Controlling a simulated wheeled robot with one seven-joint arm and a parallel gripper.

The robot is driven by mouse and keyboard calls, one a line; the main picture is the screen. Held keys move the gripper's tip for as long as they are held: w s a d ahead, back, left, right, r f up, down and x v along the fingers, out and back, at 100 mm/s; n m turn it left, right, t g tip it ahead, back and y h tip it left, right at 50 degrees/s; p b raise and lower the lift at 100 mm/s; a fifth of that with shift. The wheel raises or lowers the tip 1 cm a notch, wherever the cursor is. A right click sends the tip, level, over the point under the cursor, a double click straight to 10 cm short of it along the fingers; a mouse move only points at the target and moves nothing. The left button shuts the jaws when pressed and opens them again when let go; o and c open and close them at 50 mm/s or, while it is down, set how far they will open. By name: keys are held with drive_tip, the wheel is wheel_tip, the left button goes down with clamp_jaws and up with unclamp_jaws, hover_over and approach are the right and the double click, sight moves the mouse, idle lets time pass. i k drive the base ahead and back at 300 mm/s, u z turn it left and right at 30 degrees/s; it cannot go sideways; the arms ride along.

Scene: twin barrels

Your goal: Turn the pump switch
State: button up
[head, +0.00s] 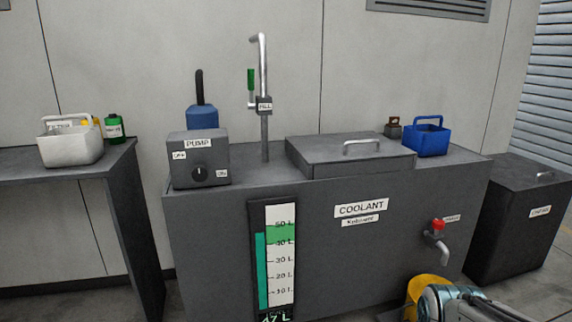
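The pump switch is a round black knob (198,174) on the front of a grey box (201,157) labelled PUMP. The box stands on the left end of the coolant tank's top. An OFF label (179,155) is up and left of the knob, and an ON label (222,174) is to its right. The knob has a small light mark, too small to tell which label it faces. Part of my arm (450,303) shows at the bottom right, well away from the switch and lower. My gripper's fingers cannot be made out.
The grey coolant tank (380,260) has a level gauge (281,255) reading about 47 L. A fill pipe (264,135) rises right of the pump box; a blue bottle (201,118) stands behind it. A red-handled tap (437,228) sticks out above a yellow bucket (424,287).

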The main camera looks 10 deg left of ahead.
sight(199, 173)
drive_tip(key=z, duration=2.45)
drive_tip(key=k, duration=0.65)
drive_tip(key=u, duration=2.15)
